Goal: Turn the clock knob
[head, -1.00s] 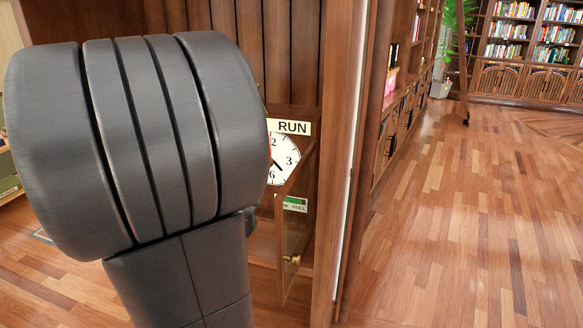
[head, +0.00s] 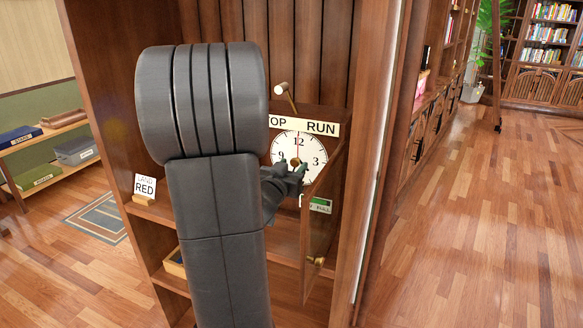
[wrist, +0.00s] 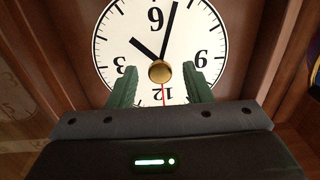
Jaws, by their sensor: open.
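The round white clock (head: 311,144) with black numerals is set in a wooden cabinet. A small brass knob (head: 295,162) sits at the middle of its face. My gripper (head: 290,169) is in front of the face, at the knob. In the wrist view the clock (wrist: 112,35) appears upside down, with 12 at the bottom. The two green fingers of my gripper (wrist: 159,71) are open on either side of the brass knob (wrist: 160,72), with a gap visible on both sides. Black hands and a thin red hand show. My arm hides part of the cabinet.
A glazed door (head: 322,225) with a brass pull stands open just right of my gripper. A lever with a pale knob (head: 281,89) rises above the STOP/RUN plate (head: 321,129). A green label (head: 320,205) is below the clock. Open wooden floor (head: 460,220) lies to the right.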

